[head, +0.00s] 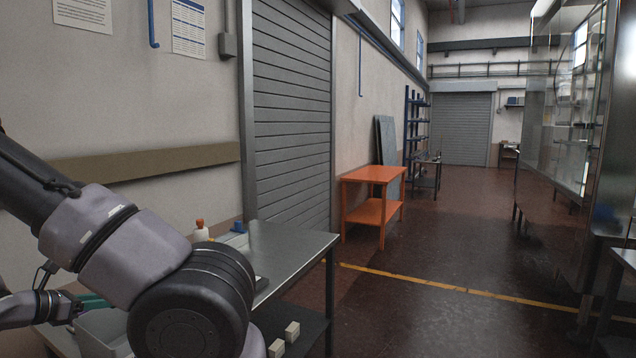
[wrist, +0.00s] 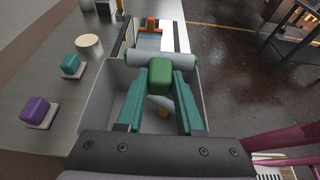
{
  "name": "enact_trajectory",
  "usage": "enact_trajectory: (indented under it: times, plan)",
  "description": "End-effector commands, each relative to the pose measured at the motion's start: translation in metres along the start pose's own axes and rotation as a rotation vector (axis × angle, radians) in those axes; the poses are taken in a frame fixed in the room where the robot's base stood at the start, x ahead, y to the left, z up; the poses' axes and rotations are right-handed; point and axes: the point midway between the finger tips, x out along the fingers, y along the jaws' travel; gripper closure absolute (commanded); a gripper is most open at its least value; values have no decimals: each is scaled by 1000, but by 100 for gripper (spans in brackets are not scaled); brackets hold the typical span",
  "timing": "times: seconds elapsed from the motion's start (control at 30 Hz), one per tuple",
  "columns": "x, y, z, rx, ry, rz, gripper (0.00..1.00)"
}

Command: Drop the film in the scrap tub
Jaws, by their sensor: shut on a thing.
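My gripper (wrist: 160,80) has teal fingers shut on a green block (wrist: 160,75) in the wrist view. A pale grey roll (wrist: 138,59), which looks like the film, lies crosswise just beyond the block. I cannot tell whether the two are joined. The grey tub (wrist: 98,97) is beneath my fingers, and the roll is over its far side. Something white and yellow (wrist: 162,111) shows inside the tub, partly hidden by my fingers. In the head view the tub (head: 102,328) is at lower left, partly hidden by my arm.
The metal table (head: 297,243) carries a bottle with an orange cap (head: 201,232). An orange table (head: 372,175) stands beyond. Open floor lies right.

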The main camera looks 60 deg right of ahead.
Motion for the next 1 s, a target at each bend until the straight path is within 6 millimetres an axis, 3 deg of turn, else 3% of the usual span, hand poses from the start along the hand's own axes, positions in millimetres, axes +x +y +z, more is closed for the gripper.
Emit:
enact_trajectory:
  times: [0.4,0.83,0.87,0.9,0.93,1.0]
  plan:
    - [18,0,-42,-2,-1,0,100]
    - [20,0,-49,0,0,2,100]
    - [20,0,-49,0,0,2,52]
    - [20,0,-49,0,0,2,37]
    - [20,0,-49,0,0,2,29]
    - [20,0,-49,0,0,2,29]
